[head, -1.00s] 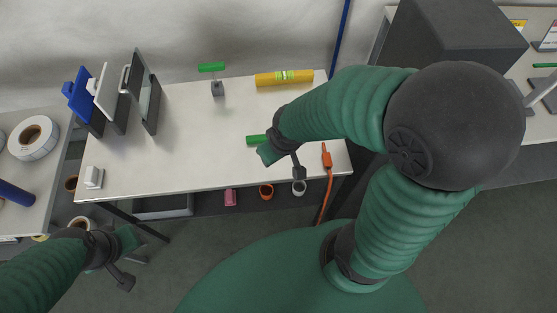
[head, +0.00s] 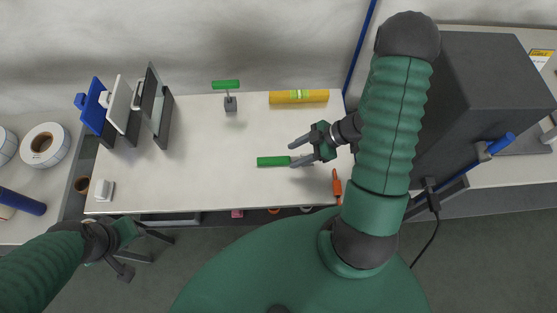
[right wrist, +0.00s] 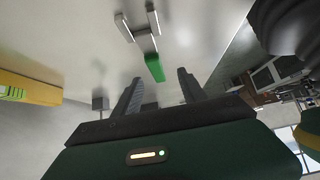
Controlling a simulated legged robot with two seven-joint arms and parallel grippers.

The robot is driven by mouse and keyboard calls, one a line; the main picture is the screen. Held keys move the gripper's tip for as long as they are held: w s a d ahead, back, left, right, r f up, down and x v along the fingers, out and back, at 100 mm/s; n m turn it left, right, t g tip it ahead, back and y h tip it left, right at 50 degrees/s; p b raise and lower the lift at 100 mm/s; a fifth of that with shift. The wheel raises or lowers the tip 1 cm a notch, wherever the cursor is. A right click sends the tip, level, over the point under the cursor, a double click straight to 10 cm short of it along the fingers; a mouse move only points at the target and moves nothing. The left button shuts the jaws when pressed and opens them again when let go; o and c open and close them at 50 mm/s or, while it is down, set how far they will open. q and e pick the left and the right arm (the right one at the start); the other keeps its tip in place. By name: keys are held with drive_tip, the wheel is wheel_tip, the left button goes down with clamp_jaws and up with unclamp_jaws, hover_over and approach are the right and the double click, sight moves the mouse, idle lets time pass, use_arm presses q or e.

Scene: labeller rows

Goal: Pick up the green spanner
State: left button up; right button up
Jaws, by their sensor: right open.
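The green spanner lies flat on the white table, its green handle (head: 273,161) to the left. Its grey end is partly hidden by my right gripper in the head view. My right gripper (head: 294,155) is open and empty, just right of the handle, with its fingers pointing left. My left gripper (head: 160,248) is open and empty, off the table's front left edge.
A yellow level (head: 299,97) lies at the back edge. An orange tool (head: 337,186) lies by the right edge. Upright panels (head: 123,106) stand at the left. A dark box (head: 490,95) is on the right.

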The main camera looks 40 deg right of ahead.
sight(283, 159)
drive_tip(key=x, duration=0.3)
drive_tip(key=d+x, duration=0.1)
drive_tip(key=x, duration=0.1)
drive_tip(key=shift+w+a+f, duration=0.15)
drive_tip(key=shift+w+f, duration=0.2)
drive_tip(key=shift+f, duration=0.05)
drive_tip(key=shift+w+a, duration=0.15)
drive_tip(key=shift+a, duration=0.25)
drive_tip(key=c, duration=0.3)
drive_tip(key=shift+d+f, duration=0.1)
drive_tip(key=shift+d, duration=0.3)
clamp_jaws()
drive_tip(key=shift+a, duration=0.15)
